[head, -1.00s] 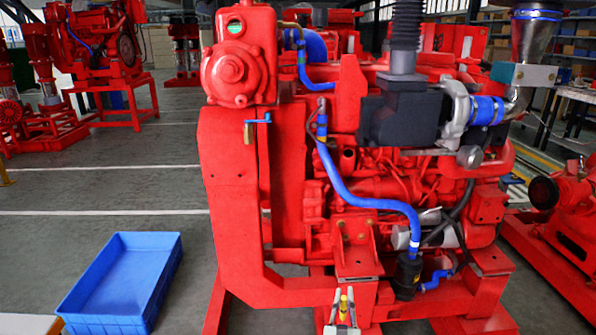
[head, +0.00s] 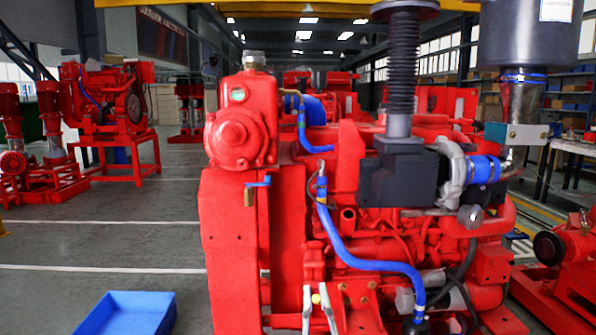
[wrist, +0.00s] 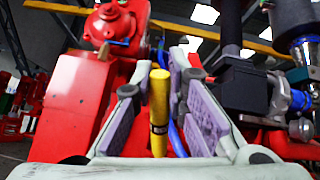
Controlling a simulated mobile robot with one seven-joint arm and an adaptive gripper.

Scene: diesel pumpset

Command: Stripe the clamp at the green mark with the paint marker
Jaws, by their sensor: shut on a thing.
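My gripper (head: 317,298) shows at the bottom of the head view, in front of the red engine's lower part. Only the marker's tip (head: 316,298) shows in the head view. Blue hoses (head: 345,248) run down the engine above and right of my gripper. A green round spot (head: 238,94) shows on the red housing. I cannot tell which clamp carries a green mark.
The red engine (head: 228,240) fills the middle. A black filter body (head: 397,180) and dark bellows pipe (head: 401,70) stand out at its upper right. A blue crate (head: 130,312) lies on the floor at the lower left.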

